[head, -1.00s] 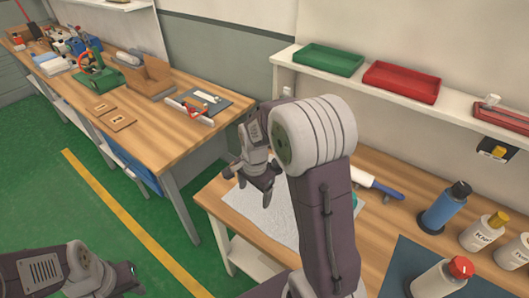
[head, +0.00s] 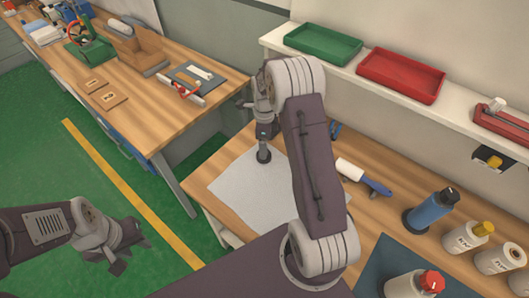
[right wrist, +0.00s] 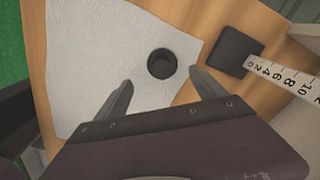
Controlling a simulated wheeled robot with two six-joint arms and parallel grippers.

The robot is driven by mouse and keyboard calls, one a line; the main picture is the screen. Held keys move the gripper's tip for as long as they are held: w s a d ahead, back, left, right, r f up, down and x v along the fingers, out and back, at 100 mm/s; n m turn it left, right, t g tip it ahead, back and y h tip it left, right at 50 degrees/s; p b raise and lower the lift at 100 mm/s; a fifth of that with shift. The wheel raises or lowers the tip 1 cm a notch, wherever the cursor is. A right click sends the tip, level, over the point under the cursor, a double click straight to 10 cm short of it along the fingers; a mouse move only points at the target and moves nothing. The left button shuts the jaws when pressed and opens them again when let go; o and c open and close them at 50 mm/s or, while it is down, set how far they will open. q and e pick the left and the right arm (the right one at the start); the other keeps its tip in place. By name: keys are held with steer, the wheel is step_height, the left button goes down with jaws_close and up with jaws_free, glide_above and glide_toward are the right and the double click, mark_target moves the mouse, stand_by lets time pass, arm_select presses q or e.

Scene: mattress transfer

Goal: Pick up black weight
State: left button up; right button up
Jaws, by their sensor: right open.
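A round black weight (right wrist: 161,64) with a raised rim lies on a white sheet (right wrist: 100,50) in the right wrist view. My right gripper (right wrist: 162,79) is open and empty, with its fingertips apart on either side just short of the weight. In the head view the right gripper (head: 265,130) points down over the sheet (head: 235,190), and a dark round shape, likely the weight (head: 264,155), shows just below it. My left gripper (head: 128,248) is at the lower left above the green floor, with its fingers apart and nothing seen between them.
A black square block (right wrist: 234,52) with a numbered measuring tape lies right of the sheet. A shelf with green (head: 322,43) and red (head: 400,75) trays runs behind.

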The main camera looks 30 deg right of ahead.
steer(key=shift+a+f, duration=0.1)
steer(key=shift+f, duration=0.4)
steer(key=shift+w+d+f, duration=0.2)
steer(key=shift+d+f, duration=0.1)
steer(key=shift+f, duration=0.3)
steer(key=shift+w+a+f+p, duration=0.1)
steer(key=shift+f+p, duration=0.25)
steer(key=shift+f, duration=0.8)
steer(key=shift+a+f+p, duration=0.1)
steer(key=shift+f+p, duration=0.2)
steer(key=shift+f, duration=0.85)
steer(key=shift+d, duration=0.1)
jaws_close()
